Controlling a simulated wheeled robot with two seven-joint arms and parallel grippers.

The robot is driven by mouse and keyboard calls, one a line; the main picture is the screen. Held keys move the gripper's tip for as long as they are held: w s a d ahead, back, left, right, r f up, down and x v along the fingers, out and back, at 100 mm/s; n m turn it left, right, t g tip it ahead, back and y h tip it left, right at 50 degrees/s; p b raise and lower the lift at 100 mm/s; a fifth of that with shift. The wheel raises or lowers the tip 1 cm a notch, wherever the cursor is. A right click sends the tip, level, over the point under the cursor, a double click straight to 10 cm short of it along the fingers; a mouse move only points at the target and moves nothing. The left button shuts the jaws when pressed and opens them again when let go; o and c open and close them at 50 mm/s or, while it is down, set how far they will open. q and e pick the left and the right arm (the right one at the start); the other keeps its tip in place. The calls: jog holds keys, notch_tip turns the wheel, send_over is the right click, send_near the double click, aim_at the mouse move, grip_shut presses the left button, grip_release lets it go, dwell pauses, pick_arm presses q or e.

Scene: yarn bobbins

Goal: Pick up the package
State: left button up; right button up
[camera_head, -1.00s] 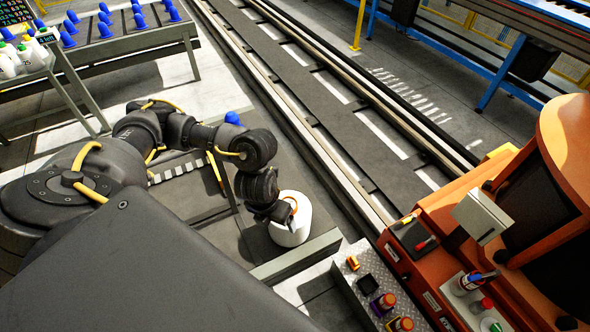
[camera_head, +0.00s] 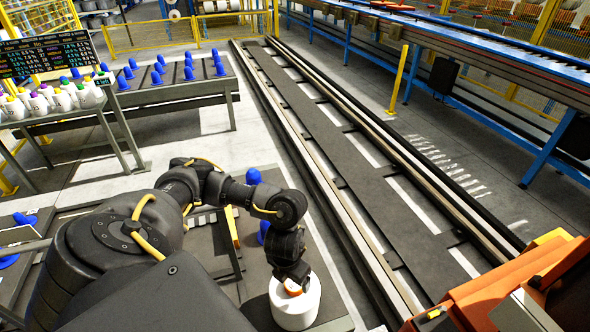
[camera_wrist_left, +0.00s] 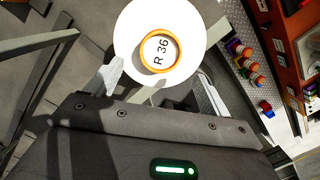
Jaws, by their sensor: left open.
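A white yarn bobbin (camera_head: 295,308) with an orange ring stands upright on a dark surface near the bottom of the head view. In the left wrist view the bobbin (camera_wrist_left: 190,30) shows a round white top, with an orange ring and the label "R 36". My left gripper (camera_head: 291,276) points down at the bobbin and hides part of its top. In the left wrist view the open left gripper (camera_wrist_left: 158,84) has a finger near each side of the bobbin; I cannot tell whether they touch it. No separate package is identifiable. My right gripper is out of view.
An orange machine (camera_head: 500,293) stands at the right. Rails (camera_head: 350,180) run across the floor behind the bobbin. A table with blue cones (camera_head: 189,73) and a stand with white bobbins (camera_head: 62,101) are at the upper left.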

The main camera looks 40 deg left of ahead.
aim_at(295, 295)
pick_arm(q)
jog(key=shift+f, duration=0.15)
jog(key=shift+w+f, duration=0.15)
jog(key=shift+f, duration=0.15)
jog(key=f, duration=0.2)
jog(key=w+f, duration=0.1)
jog(key=f, duration=0.1)
jog(key=shift+w+a+f, duration=0.15)
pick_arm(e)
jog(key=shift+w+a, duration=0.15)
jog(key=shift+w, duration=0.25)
pick_arm(q)
grip_shut()
